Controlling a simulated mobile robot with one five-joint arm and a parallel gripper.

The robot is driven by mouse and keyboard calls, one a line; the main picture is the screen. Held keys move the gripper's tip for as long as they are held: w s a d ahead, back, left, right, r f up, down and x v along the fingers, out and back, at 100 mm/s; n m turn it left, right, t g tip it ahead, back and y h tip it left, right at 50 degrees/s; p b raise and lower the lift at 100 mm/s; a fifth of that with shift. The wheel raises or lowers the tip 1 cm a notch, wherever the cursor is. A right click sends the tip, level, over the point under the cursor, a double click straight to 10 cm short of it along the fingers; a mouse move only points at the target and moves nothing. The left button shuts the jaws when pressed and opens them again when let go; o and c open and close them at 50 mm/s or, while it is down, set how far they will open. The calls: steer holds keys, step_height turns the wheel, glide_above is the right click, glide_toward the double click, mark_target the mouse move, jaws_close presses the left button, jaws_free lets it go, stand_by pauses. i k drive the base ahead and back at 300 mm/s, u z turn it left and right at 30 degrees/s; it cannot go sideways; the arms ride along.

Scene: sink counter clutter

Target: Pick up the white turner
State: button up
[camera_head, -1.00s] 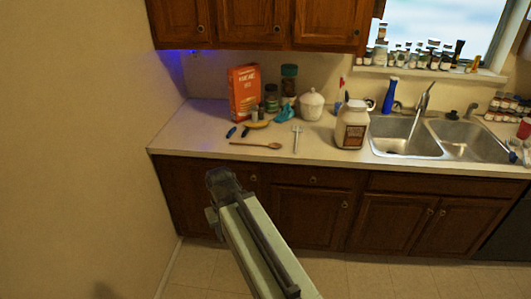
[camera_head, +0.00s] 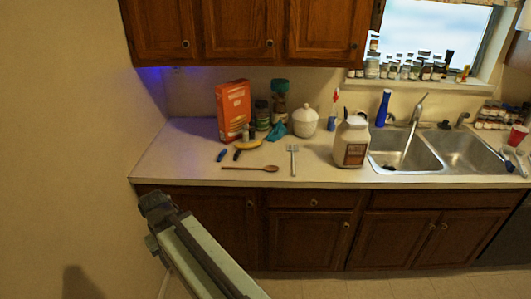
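The white turner (camera_head: 293,160) lies flat on the counter, with its head toward the wall and its handle toward the front edge. It is between the wooden spoon (camera_head: 250,169) and the large white jar (camera_head: 351,142), apart from both. My gripper (camera_head: 150,205) is at the end of my arm, in front of the counter's left end and well away from the turner. Its fingers are too small and dark to tell whether they are open or shut.
An orange box (camera_head: 234,110), a banana (camera_head: 248,144), dark-handled tools, a teal item (camera_head: 277,130) and a white lidded pot (camera_head: 305,121) stand behind and left of the turner. The double sink (camera_head: 405,152) is at right. Upper cabinets (camera_head: 240,28) overhang the back.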

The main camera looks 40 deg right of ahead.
mark_target(292, 150)
steer(key=u, duration=0.1)
steer(key=i, duration=1)
steer(key=z, duration=0.55)
steer(key=i, duration=1)
steer(key=z, duration=0.8)
steer(key=k, duration=0.85)
steer(key=z, duration=0.1)
steer(key=i, duration=0.9)
steer(key=u, duration=0.1)
